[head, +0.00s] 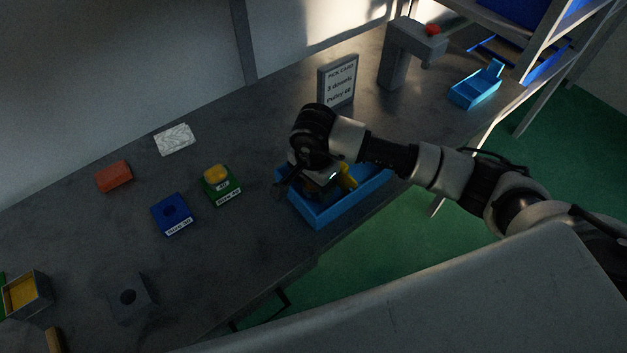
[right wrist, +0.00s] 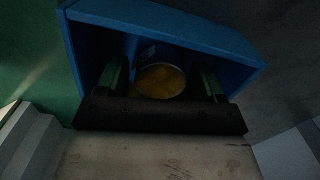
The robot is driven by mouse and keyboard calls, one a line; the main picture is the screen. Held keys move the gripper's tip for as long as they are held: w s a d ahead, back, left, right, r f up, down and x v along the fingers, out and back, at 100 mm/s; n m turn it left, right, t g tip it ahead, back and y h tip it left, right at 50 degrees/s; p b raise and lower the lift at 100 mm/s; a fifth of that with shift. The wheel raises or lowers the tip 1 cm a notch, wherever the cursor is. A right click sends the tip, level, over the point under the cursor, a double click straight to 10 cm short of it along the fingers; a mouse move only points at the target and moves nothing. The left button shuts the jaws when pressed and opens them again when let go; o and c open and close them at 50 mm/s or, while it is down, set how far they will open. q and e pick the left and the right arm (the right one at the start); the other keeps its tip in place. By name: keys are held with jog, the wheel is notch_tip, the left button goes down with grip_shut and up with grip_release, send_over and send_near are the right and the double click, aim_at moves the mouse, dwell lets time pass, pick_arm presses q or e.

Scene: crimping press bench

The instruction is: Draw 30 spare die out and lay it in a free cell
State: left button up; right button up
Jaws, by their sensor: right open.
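My right gripper (head: 312,188) is over the blue tray (head: 322,218) at the middle of the bench, and its arm comes in from the right. In the right wrist view its two fingers (right wrist: 162,82) are apart, inside the blue tray (right wrist: 165,20). A round die (right wrist: 160,80) with a yellow top and a dark bluish side stands between them; any number on it is too dark to read. A yellow piece (head: 348,178) shows in the tray's right part in the head view. The arm hides much of the tray's inside, so its cells cannot be made out.
A blue Size 30 block (head: 172,214) has an empty hole. A green block (head: 221,190) holds a yellow die marked 40. A grey holed block (head: 130,297), a red block (head: 114,176), a white cloth (head: 175,139) and a sign (head: 338,82) stand around.

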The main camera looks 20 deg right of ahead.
jog(key=shift+r, duration=0.15)
jog(key=shift+r+p, duration=0.4)
jog(key=shift+r, duration=0.4)
jog(key=shift+r, duration=0.1)
jog(key=shift+r+p, duration=1.55)
jog(key=shift+r, duration=1.3)
jog(key=shift+o, duration=0.3)
jog(key=o, duration=0.5)
